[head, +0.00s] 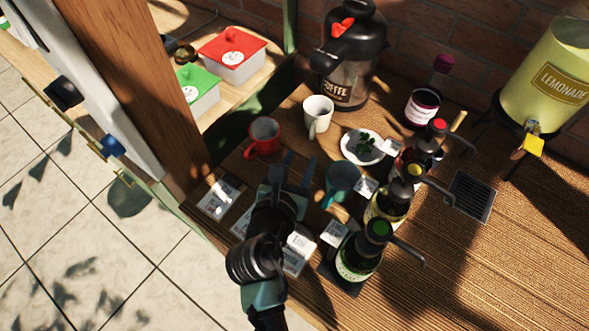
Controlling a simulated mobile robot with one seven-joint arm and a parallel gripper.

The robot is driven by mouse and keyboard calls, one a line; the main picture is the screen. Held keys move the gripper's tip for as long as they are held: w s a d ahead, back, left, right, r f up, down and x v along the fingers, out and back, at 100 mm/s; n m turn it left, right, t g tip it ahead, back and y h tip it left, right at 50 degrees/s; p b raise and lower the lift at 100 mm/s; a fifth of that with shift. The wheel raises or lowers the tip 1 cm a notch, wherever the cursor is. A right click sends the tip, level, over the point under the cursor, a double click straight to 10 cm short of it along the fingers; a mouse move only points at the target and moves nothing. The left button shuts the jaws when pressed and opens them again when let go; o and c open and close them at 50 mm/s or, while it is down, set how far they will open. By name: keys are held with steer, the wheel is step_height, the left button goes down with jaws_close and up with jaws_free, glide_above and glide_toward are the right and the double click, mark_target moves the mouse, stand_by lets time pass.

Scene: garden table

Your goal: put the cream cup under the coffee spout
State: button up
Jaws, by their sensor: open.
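The cream cup (318,112) stands upright on the wooden table, just in front of the coffee dispenser (353,75). The dispenser is black with a clear label band, a red lever and a dark spout (326,62) reaching forward and left. In the picture the cup is below the spout; I cannot tell whether it is exactly under it. My gripper (298,163) is open and empty, its fingers pointing towards the cup. It is nearer to me than the cup and apart from it, with the red mug to its left and the teal mug to its right.
A red mug (263,137) and a teal mug (341,182) flank my gripper. A white plate (362,147) with green leaves lies right of the cup. Several bottles, including a green-capped one (358,255), line the right. A lemonade dispenser (550,75) stands far right. A wooden post (130,80) rises left.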

steer(key=shift+v, duration=1.7)
steer(key=w+a+r+m+t+y, duration=0.1)
steer(key=w+r+m+t, duration=0.2)
steer(key=r+m, duration=0.85)
steer(key=w+a+r+m+t+y, duration=0.1)
steer(key=w+r+m+t, duration=0.4)
steer(key=r, duration=1.2)
steer(key=s+r+m+t, duration=0.2)
steer(key=s+r+m, duration=0.2)
steer(key=r, duration=0.4)
steer(key=s+d+r+m+t+y, duration=0.1)
steer(key=s+r+m+t, duration=0.1)
steer(key=s+r+m, duration=0.3)
steer(key=s+r+m+t+y, duration=0.1)
steer(key=s+r+m, duration=0.4)
steer(key=r, duration=0.7)
steer(key=shift+d+r+m+t, duration=0.25)
steer(key=shift+d+m+t, duration=0.15)
steer(key=shift+m+t, duration=0.3)
steer(key=shift+s, duration=0.1)
